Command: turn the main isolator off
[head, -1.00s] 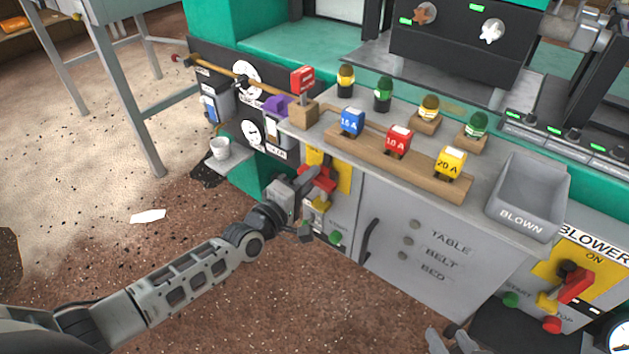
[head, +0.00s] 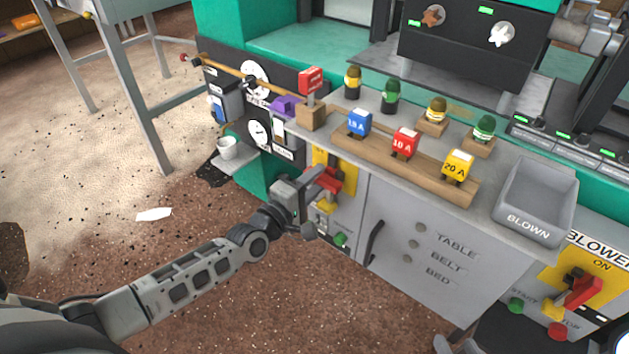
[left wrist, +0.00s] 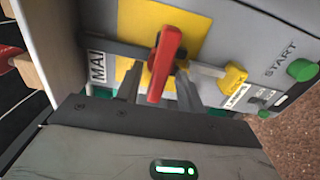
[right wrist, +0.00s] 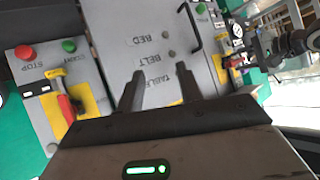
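The main isolator is a red handle (head: 327,180) on a yellow plate (head: 320,158) at the left end of the grey cabinet. In the left wrist view the red handle (left wrist: 166,62) stands between the two fingers of my left gripper (left wrist: 159,92), with a gap showing on each side. Part of a label starting "MAI" (left wrist: 97,65) shows beside the plate. My left gripper (head: 316,203) is open around the handle in the head view, where it partly hides the panel. My right gripper (right wrist: 160,90) is open and empty, facing the cabinet front.
A yellow tab (left wrist: 235,74) and a green START button (left wrist: 302,70) are beside the isolator. A wooden rack with blue, red and yellow plugs (head: 458,165) and a grey BLOWN tray (head: 537,227) stand on top. A blower panel with a similar red handle (head: 583,292) is at the right.

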